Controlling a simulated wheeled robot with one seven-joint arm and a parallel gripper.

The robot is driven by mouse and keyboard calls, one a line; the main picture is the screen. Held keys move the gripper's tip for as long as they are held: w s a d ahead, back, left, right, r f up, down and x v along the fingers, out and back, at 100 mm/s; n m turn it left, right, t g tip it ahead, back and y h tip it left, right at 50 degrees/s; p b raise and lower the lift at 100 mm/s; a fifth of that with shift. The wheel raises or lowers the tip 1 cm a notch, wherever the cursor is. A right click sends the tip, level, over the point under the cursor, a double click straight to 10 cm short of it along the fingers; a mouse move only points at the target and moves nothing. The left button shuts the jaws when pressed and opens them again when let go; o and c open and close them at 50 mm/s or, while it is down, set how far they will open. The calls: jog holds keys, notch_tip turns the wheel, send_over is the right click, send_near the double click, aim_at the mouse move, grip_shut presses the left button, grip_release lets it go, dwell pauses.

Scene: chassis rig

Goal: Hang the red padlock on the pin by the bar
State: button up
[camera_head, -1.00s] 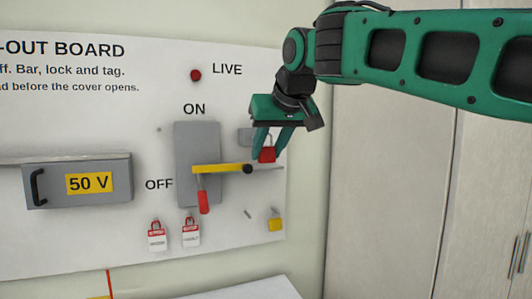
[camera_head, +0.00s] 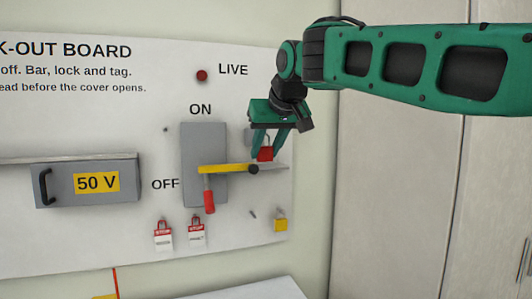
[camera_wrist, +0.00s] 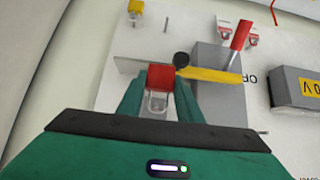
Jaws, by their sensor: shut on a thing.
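My gripper (camera_head: 267,150) is shut on the red padlock (camera_head: 265,155) and holds it in front of the board, just above and right of the yellow bar's dark round end. In the wrist view the padlock (camera_wrist: 160,77) sits between the fingertips, with its shackle (camera_wrist: 157,102) showing between the fingers. The yellow bar (camera_head: 225,169) lies level across the grey switch box (camera_head: 190,140), and its dark round end (camera_wrist: 181,60) is close beside the padlock in the wrist view. I cannot make out the pin by the bar; the gripper and padlock cover part of that area.
A yellow padlock (camera_head: 281,225) hangs at lower right, near a small bare peg (camera_head: 253,214). Two red-and-white tags (camera_head: 163,234) hang below the switch. A red handle (camera_head: 209,201) hangs under the bar. The 50 V box (camera_head: 88,182) is at left. A thin shelf (camera_head: 273,168) juts out right of the bar.

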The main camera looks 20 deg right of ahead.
jog(key=shift+w, duration=1.35)
jog(key=shift+w+f, duration=0.25)
jog(key=shift+w, duration=0.45)
jog(key=shift+w, duration=0.1)
jog(key=o, duration=1.2)
